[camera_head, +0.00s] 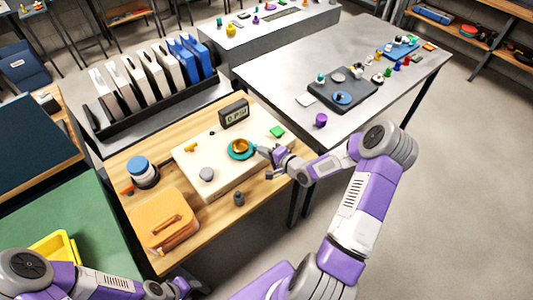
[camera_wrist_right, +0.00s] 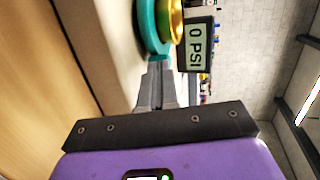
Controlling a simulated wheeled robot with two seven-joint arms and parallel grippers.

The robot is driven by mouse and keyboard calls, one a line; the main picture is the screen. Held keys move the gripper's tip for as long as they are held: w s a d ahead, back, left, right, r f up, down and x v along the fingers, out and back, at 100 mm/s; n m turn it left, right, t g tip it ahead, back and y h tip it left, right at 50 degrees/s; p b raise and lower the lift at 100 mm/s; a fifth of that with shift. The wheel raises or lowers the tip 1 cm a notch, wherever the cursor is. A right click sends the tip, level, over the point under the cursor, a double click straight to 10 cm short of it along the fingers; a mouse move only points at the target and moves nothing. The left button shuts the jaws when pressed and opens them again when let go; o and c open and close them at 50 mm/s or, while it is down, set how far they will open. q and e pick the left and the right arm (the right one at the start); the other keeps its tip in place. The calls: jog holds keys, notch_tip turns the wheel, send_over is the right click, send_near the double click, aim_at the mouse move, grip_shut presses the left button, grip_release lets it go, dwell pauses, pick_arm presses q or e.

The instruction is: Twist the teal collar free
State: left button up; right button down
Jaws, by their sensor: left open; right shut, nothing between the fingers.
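The teal collar (camera_head: 236,154) rings a gold-coloured fitting (camera_head: 240,146) on a cream block (camera_head: 222,167) on the wooden table. My right gripper (camera_head: 265,151) is at the collar's right side. In the right wrist view the collar (camera_wrist_right: 146,28) and gold fitting (camera_wrist_right: 170,20) show at the top, and the right gripper's fingers (camera_wrist_right: 154,70) are together, with their tips at or very near the collar's rim. I cannot tell whether they touch it. My left gripper (camera_head: 180,288) is low at the bottom edge, away from the block; its fingers are hard to make out.
A gauge reading 0 PSI (camera_head: 234,114) stands behind the collar. A grey knob (camera_head: 206,174), a small yellow fitting (camera_head: 190,147) and a green piece (camera_head: 277,131) sit near it. The wood in front is mostly clear.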

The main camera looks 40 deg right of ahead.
jog(key=shift+w+d+r+p, duration=0.15)
jog(key=shift+w+d+p, duration=0.35)
jog(key=shift+d+p, duration=0.05)
jog(key=shift+w+d, duration=0.3)
jog(key=shift+w, duration=0.05)
